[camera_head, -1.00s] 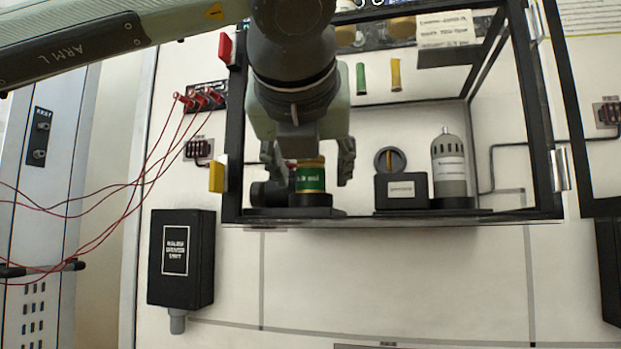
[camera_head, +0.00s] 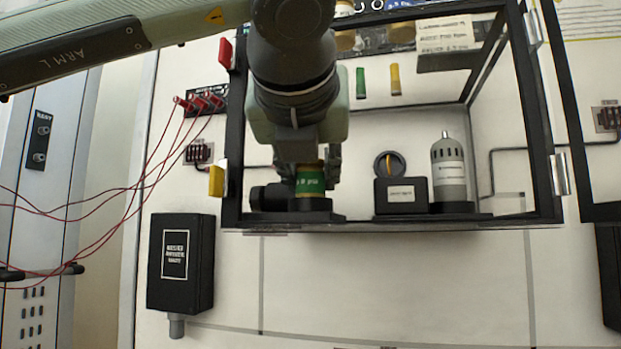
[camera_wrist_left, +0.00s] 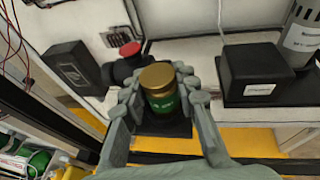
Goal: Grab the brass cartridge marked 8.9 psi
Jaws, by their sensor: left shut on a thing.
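A brass cartridge with a green label (camera_head: 311,180) stands upright on a black base (camera_head: 300,215) inside the framed box. Its label ends in "psi", but the number is not readable. My left gripper (camera_head: 312,168) reaches down from above and is shut on this cartridge. In the left wrist view, the cartridge (camera_wrist_left: 159,87) shows its brass cap and green band, with the grey fingers (camera_wrist_left: 160,98) on both sides of it. The fingers hide part of its sides. My right gripper is not in view.
A black block with a ring (camera_head: 400,195) and a grey cylinder (camera_head: 450,172) stand to the right in the box. The box's black front edge (camera_head: 400,224) runs below. Red cables (camera_head: 140,180) hang at the left. Other cartridges stand on the upper shelf (camera_head: 402,32).

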